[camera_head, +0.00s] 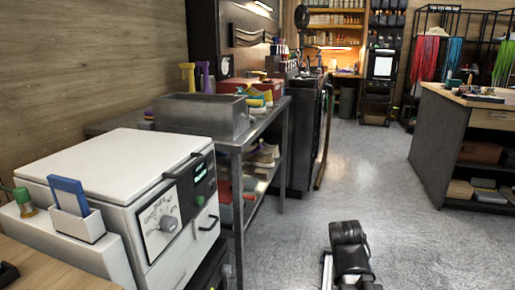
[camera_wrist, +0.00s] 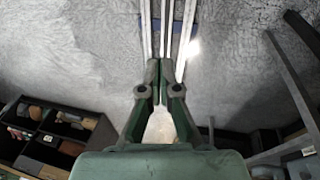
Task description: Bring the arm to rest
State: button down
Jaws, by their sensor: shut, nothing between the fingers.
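My gripper (camera_wrist: 166,68) shows in the wrist view with its two dark green fingers close together and nothing between them. It hangs over open grey floor (camera_wrist: 85,50), clear of any object. In the head view, a black part of my own arm (camera_head: 350,250) shows at the bottom, right of centre, above the floor. The gripper's fingers cannot be made out in the head view.
A white machine (camera_head: 110,160) stands at left, with a steel basin (camera_head: 203,120) on a metal table behind it. A dark shelf unit with a wooden top (camera_head: 475,105) stands at right; dark shelving (camera_wrist: 50,135) shows at the wrist view's left. The aisle floor (camera_head: 350,170) between is clear.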

jog(key=shift+s+d+m+g+h, duration=1.55)
jog(key=shift+s+d, duration=1.1)
jog(key=shift+d, duration=1.7)
jog(key=shift+s+d+m+g+h, duration=1.5)
jog(key=shift+s+d, duration=1.15)
jog(key=shift+d, duration=1.65)
jog(key=s+a+f+n+y+p, duration=0.3)
jog(key=a+f+n+y+p, duration=0.3)
jog(key=a+f+p, duration=1)
jog(key=s+a+n+g+y+p, duration=0.1)
jog(key=s+a+p, duration=0.3)
jog(key=s+p, duration=0.4)
jog(key=s+a+n+g+y+p, duration=0.1)
jog(key=s+a+y+p, duration=0.1)
jog(key=s+a+p, duration=0.3)
jog(key=s+p, duration=0.3)
jog(key=s, duration=0.1)
jog(key=shift+a+n, duration=0.2)
jog(key=shift+n, duration=0.15)
